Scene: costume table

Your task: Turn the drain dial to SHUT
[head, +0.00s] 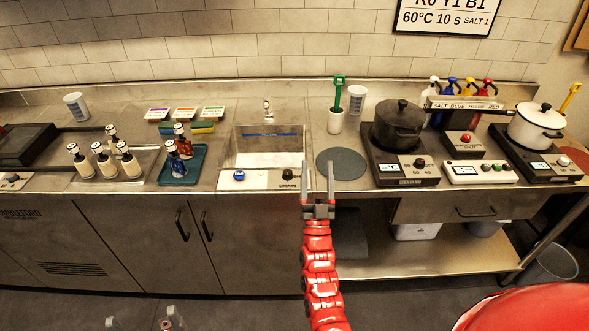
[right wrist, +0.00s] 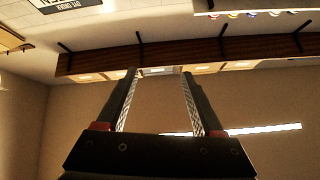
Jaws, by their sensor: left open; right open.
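The drain dial (head: 290,174) is a small dark knob at the right end of the sink's pale front panel (head: 262,181), above a dark label. Its setting is too small to read. My right gripper (head: 318,180) is open and empty, its fingers pointing up in the head view, just right of the dial and apart from it as far as I can tell. The right wrist view shows its open fingers (right wrist: 160,88) against the wall, with no dial in sight. My left gripper (head: 141,322) shows only as two spread fingertips at the bottom edge, open, with nothing visible between them.
The sink (head: 268,146) has a tap behind it. A blue-topped knob (head: 239,176) is at the panel's left end. A round dark mat (head: 341,163) lies right of the sink, then a black pot (head: 398,124) on a hotplate. A tray of bottles (head: 181,166) stands left.

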